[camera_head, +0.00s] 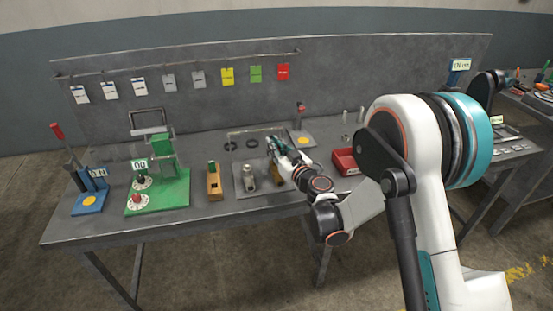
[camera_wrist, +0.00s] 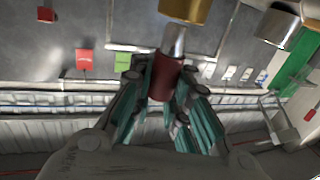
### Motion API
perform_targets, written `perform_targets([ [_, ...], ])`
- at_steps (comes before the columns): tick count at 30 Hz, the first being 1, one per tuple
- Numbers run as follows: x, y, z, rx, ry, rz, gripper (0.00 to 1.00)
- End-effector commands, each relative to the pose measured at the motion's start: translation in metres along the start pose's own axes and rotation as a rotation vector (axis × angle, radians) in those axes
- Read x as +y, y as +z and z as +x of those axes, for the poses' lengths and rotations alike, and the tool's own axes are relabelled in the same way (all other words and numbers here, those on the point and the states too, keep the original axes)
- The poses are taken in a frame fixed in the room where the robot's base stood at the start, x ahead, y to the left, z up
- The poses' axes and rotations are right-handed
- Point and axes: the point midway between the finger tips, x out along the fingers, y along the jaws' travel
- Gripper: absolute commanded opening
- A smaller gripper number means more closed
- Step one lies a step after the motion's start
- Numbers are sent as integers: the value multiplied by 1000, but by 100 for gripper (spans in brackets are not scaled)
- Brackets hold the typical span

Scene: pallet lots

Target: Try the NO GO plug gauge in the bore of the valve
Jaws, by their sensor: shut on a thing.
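My gripper (camera_head: 284,150) is low over the bench. In the wrist view it is shut on a plug gauge (camera_wrist: 163,78) with a dark red handle and a bright silver plug end. The silver end points at a brass part (camera_wrist: 183,9); the two overlap in the picture, and I cannot tell whether the plug touches or enters it. A grey metal cylindrical part (camera_wrist: 279,24) stands beside it. In the head view the grey part (camera_head: 247,176) is on a grey plate (camera_head: 240,190), with the brass part (camera_head: 277,177) close to my gripper. Which is the valve is unclear. No bore shows.
A wooden block (camera_head: 214,184) and a green fixture (camera_head: 160,192) stand to the left, then a blue press (camera_head: 90,200). A red bin (camera_head: 344,161) is at right. Black rings (camera_head: 231,146) and a plate with a yellow disc (camera_head: 303,141) lie behind.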

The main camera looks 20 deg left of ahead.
Motion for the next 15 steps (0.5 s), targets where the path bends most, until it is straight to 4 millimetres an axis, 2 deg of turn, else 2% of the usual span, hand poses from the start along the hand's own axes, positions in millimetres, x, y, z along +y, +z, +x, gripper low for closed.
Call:
perform_targets([
  [15,0,-25,0,0,0,0,0],
])
